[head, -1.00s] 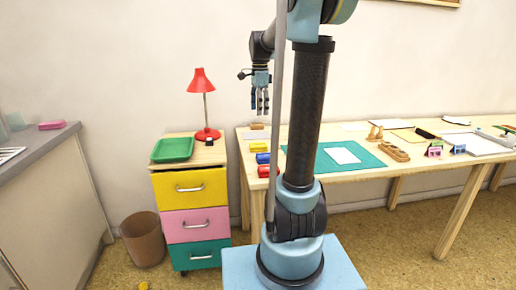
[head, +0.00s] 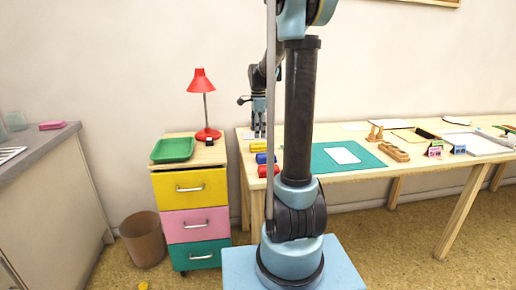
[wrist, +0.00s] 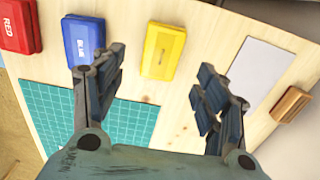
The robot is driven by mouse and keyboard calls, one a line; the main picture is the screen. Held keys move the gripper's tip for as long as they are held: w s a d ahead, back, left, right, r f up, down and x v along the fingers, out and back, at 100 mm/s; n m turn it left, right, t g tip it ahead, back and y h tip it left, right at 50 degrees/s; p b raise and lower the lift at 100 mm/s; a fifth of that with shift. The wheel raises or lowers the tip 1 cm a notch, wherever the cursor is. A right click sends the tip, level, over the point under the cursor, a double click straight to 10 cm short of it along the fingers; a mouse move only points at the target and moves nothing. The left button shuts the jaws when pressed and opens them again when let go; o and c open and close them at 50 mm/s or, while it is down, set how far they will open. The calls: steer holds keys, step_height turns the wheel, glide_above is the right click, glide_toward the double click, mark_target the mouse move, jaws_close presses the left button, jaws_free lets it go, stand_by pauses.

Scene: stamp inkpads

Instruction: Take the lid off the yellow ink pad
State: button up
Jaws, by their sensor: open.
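The yellow ink pad (wrist: 163,51) lies on the table with its lid on, in the upper middle of the wrist view. It also shows in the head view (head: 258,146) at the table's left end. My gripper (wrist: 163,85) is open and empty, its fingers apart and above the table. In the wrist view the yellow pad lies between the two fingers' lines, a little beyond the tips. In the head view my gripper (head: 259,133) hangs just above the yellow pad, pointing down.
The blue ink pad (wrist: 84,40) and the red ink pad (wrist: 19,26) lie in a row beside the yellow one. A white paper (wrist: 249,68) and a wooden block (wrist: 291,104) lie on the other side. A green cutting mat (wrist: 50,113) lies nearby.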

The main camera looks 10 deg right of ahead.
mark_target(258, 144)
steer(key=shift+w+f, duration=0.15)
steer(key=shift+f, duration=2.9)
steer(key=c, duration=0.9)
